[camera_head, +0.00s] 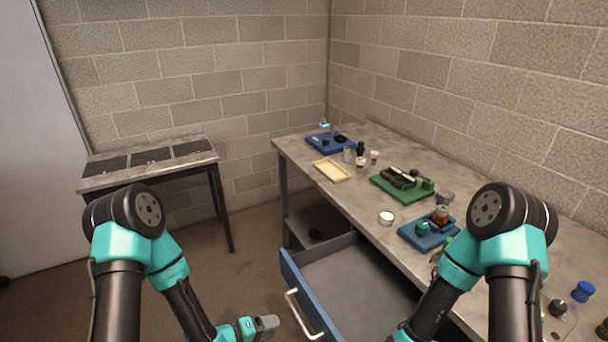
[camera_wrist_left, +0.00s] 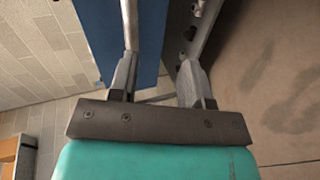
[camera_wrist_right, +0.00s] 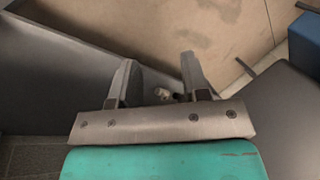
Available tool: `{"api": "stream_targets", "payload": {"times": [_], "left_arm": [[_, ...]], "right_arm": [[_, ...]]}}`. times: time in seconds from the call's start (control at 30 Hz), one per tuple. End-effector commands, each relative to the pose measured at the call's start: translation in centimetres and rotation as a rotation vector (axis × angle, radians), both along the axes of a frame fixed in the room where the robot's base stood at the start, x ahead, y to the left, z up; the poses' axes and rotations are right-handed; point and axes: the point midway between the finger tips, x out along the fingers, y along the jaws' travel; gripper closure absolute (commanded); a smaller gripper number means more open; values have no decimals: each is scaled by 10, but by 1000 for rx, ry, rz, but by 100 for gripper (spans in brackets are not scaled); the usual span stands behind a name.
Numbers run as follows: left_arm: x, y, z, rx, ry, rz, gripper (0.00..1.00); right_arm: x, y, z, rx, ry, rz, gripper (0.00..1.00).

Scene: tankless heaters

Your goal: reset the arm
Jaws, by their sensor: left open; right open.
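My left arm comes in from the left in the head view, and its gripper (camera_head: 266,325) is low in front of the open drawer's handle (camera_head: 298,313). In the left wrist view my left gripper (camera_wrist_left: 160,75) has its fingers apart, with the blue drawer front (camera_wrist_left: 90,25) close by; I see nothing held. In the right wrist view my right gripper (camera_wrist_right: 157,75) has its fingers apart and nothing between them. In the head view the right gripper is hidden at the bottom edge, by the drawer.
The drawer (camera_head: 350,275) stands open and looks empty. The workbench (camera_head: 290,145) carries a blue tray (camera_head: 318,144), a cream tray (camera_head: 331,171), a green tray (camera_head: 385,190) and another blue tray (camera_head: 425,239). A side table (camera_head: 110,183) stands at left. Floor shows between them.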

Motion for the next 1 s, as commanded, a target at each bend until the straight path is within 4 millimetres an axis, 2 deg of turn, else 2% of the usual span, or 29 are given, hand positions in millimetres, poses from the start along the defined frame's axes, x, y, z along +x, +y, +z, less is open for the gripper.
{"api": "stream_targets", "payload": {"times": [0.13,0.27,0.4,0.5,0.6,0.7,1.0], "left_arm": [[-7,30,-30,250,20,-2,56],[-26,61,-55,477,83,-44,56],[-57,89,-72,663,184,-126,56],[-80,103,-77,746,260,-196,56],[-99,110,-79,786,320,-252,56],[-109,112,-79,800,352,-285,56],[-112,113,-78,802,358,-293,56]], "right_arm": [[0,0,0,0,0,0,57],[0,0,0,0,0,0,57],[0,0,0,0,0,0,57],[0,0,0,0,0,0,57],[0,0,0,0,0,0,57],[0,0,0,0,0,0,57],[0,0,0,0,0,0,57]]}}
